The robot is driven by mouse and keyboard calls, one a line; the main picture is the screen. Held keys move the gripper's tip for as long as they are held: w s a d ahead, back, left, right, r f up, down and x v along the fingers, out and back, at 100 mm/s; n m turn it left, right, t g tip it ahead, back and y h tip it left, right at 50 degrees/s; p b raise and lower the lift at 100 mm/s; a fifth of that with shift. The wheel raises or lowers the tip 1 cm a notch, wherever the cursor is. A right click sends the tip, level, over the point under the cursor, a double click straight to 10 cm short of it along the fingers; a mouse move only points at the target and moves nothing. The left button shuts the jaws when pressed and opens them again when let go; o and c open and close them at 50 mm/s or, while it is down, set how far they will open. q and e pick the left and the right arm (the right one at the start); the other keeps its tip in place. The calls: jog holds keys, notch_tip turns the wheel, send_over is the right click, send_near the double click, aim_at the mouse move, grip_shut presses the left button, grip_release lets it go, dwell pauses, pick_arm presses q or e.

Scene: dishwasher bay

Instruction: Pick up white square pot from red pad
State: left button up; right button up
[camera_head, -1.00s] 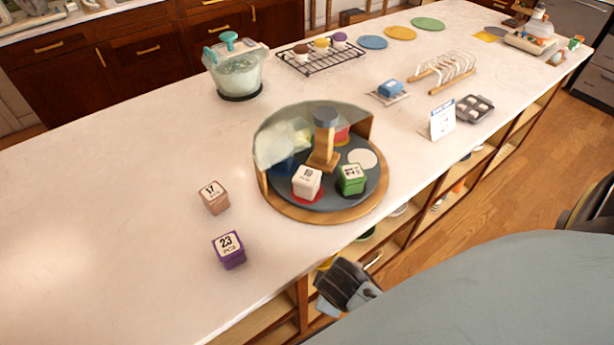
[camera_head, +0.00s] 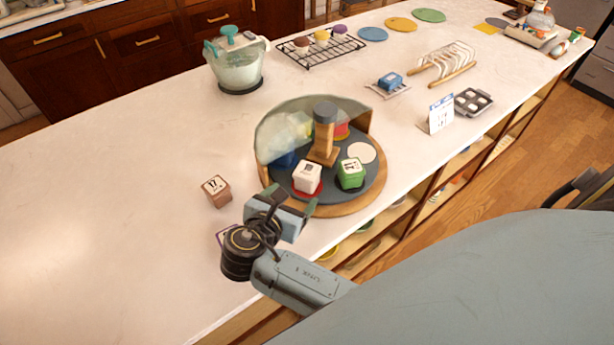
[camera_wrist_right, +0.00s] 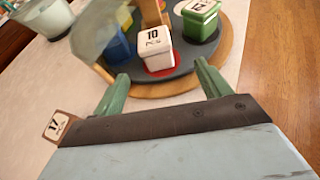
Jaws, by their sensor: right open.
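The white square pot (camera_head: 307,177) has a dark-printed lid and stands upright on the red pad (camera_head: 318,190), at the near side of the dark round turntable (camera_head: 335,197). My right gripper (camera_head: 290,196) is open and empty, just short of the pot on its near left side. In the right wrist view the pot (camera_wrist_right: 157,50), marked 10, stands ahead between the two green fingers, apart from them. The red pad (camera_wrist_right: 160,71) shows under it. My left gripper is not in view.
A green pot (camera_head: 351,174) stands close right of the white pot. A clear curved cover (camera_head: 285,130) and a wooden post (camera_head: 323,140) rise behind. A brown box (camera_head: 216,191) sits left; a purple-edged box is mostly hidden by my wrist. The left counter is clear.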

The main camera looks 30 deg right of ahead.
aim_at(304, 181)
jog(key=x, duration=0.7)
jog(key=shift+w+d, duration=0.25)
jog(key=shift+w, duration=0.15)
jog(key=x, duration=0.5)
jog(key=shift+w+d+f, duration=0.1)
jog(key=shift+w+f, duration=0.1)
jog(key=shift+w, duration=0.1)
jog(key=c, duration=1.2)
